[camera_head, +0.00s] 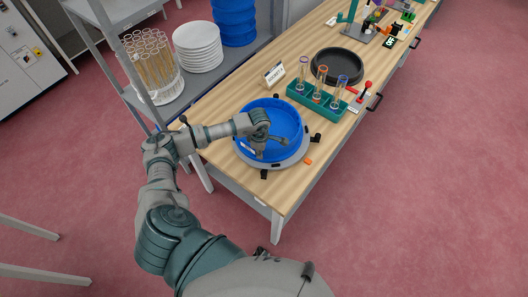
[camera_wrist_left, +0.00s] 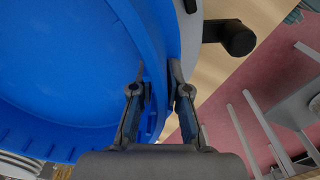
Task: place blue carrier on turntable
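The blue carrier (camera_head: 285,117) is a round, shallow blue tray near the table's front-left end. It lies over the grey turntable (camera_head: 301,158), whose rim shows at the carrier's near and right sides. The carrier looks level but set a little toward the upper left; whether it fully rests on the turntable cannot be told. My left gripper (camera_head: 261,153) is at the carrier's near rim. In the left wrist view, the fingers of my left gripper (camera_wrist_left: 157,82) sit on either side of the blue carrier's wall (camera_wrist_left: 148,45), closed against it. My right gripper is out of view.
Behind the carrier on the wooden table (camera_head: 222,101) are a small sign (camera_head: 274,75), a green rack of tubes (camera_head: 318,101) and a black round dish (camera_head: 337,66). A shelf at left holds white plates (camera_head: 197,47), wheat-filled tubes (camera_head: 152,65) and stacked blue carriers (camera_head: 234,20).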

